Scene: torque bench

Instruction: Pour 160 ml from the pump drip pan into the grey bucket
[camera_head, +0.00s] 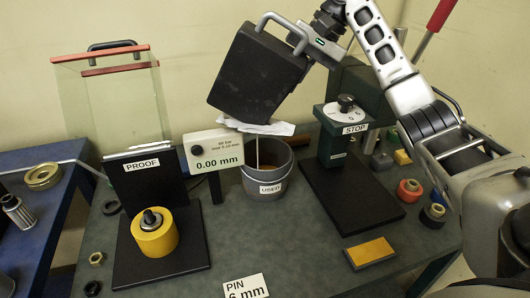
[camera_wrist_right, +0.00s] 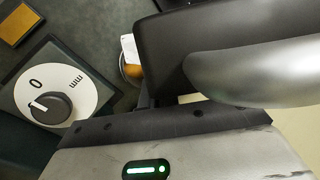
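The black pump drip pan (camera_head: 258,75) is held tilted in the air above the grey bucket (camera_head: 266,184), its lower edge towards the bucket. The bucket stands upright on the bench and bears a USED label. A thin pale vertical line (camera_head: 257,153) shows between the pan and the bucket's inside; I cannot tell if it is liquid. The liquid level is hidden. My right gripper (camera_head: 314,38) is shut on the pan at its grey handle (camera_head: 281,28). The dark pan side (camera_wrist_right: 230,45) and handle (camera_wrist_right: 255,75) fill much of the right wrist view. My left gripper is out of view.
A white crumpled sheet (camera_head: 258,127) is under the pan by the bucket's back rim. The 0.00 mm display (camera_head: 214,152) stands left of the bucket, with the PROOF stand (camera_head: 150,178) beyond. The STOP stand (camera_head: 344,135) is close on the right.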

